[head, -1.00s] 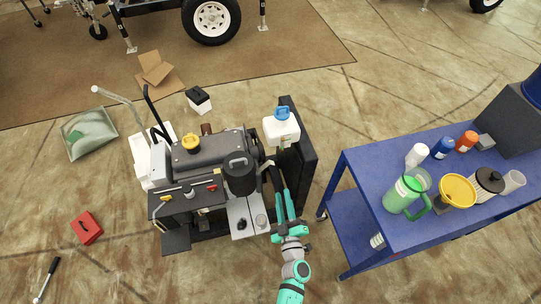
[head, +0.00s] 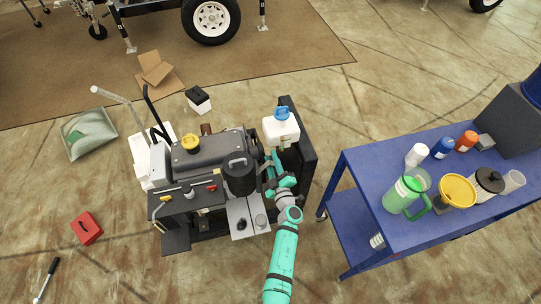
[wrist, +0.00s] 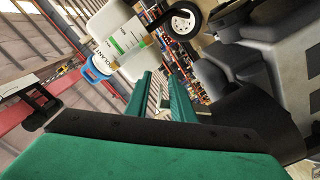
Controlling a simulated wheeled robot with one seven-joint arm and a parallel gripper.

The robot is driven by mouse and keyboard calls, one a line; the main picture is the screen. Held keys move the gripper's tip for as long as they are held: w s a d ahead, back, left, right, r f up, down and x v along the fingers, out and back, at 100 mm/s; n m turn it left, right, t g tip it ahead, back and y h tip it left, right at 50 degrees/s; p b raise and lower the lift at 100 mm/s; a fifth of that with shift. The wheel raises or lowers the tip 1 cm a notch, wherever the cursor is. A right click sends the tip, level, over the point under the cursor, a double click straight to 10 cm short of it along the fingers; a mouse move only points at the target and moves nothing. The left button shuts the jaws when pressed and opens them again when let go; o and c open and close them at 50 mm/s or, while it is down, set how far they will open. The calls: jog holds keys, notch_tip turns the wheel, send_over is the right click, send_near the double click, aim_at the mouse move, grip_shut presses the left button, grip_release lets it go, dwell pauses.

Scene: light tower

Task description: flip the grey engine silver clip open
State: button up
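The grey engine (head: 210,153) stands on the floor in the head view, with a yellow cap on top and a dark cylinder at its right front. Its grey and dark housings also fill the right side of the wrist view (wrist: 275,45). I cannot make out the silver clip; it is too small or hidden. My gripper (head: 272,160) is at the engine's right side, between the engine and a dark upright panel. In the wrist view my gripper (wrist: 162,80) has its two green fingers apart, with nothing between them.
A white coolant jug with a blue cap (head: 282,128) is beside the dark panel (head: 305,150), just beyond my fingers. It also shows in the wrist view (wrist: 117,40). A blue cart (head: 375,205) with bottles and cups stands to the right. Floor between cart and panel is clear.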

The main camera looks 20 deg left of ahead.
jog(key=shift+x, duration=1.1)
jog(key=shift+a, duration=0.1)
jog(key=shift+c, duration=0.6)
grip_shut()
jog(key=shift+w, duration=0.15)
